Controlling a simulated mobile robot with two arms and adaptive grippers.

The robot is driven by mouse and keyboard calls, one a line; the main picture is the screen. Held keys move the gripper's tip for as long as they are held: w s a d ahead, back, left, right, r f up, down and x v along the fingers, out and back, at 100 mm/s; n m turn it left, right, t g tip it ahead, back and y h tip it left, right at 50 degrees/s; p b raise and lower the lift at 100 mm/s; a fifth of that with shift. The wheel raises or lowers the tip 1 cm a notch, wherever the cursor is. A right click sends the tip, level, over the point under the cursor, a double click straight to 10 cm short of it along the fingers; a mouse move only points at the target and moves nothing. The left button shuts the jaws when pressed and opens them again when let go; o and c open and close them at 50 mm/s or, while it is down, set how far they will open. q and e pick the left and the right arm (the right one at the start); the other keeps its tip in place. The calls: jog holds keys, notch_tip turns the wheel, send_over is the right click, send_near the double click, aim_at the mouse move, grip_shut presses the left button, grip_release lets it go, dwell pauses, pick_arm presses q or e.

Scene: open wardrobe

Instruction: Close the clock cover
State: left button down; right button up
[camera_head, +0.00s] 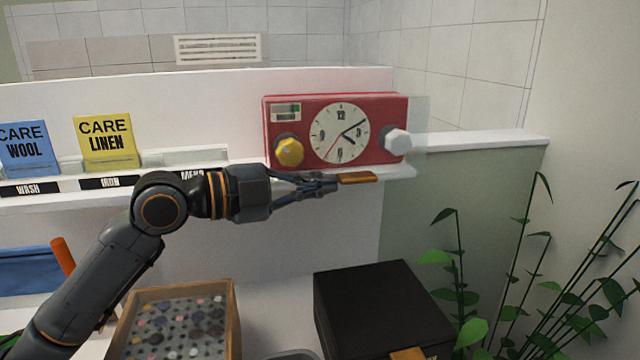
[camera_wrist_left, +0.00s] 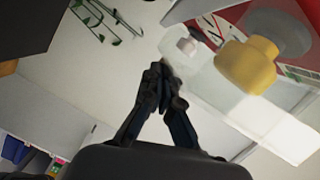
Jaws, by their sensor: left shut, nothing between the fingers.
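The red clock (camera_head: 360,112) stands on the white ledge, with a round white dial (camera_head: 340,133), a yellow knob (camera_head: 289,152) at left and a white knob (camera_head: 397,141) at right. A see-through panel (camera_head: 420,118), seemingly the cover, shows beyond its right edge; its full outline is hard to tell. My left gripper (camera_head: 333,184) is shut and empty, just below the clock's front. An orange-brown tab (camera_head: 357,177) is at its fingertips; I cannot tell whether they touch. In the left wrist view, the shut fingertips (camera_wrist_left: 158,70) are left of the yellow knob (camera_wrist_left: 247,66).
Blue (camera_head: 27,147) and yellow (camera_head: 105,141) care cards stand left of the clock. Below are a wooden tray (camera_head: 233,310) of pebble-like pieces and a black box (camera_head: 385,305). A leafy plant (camera_head: 460,260) fills the right side. The ledge right of the clock is clear.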

pick_arm(q)
jog(key=shift+w+a+f, duration=0.15)
jog(key=shift+w+f, duration=0.2)
jog(key=shift+w, duration=0.05)
dwell(0.4)
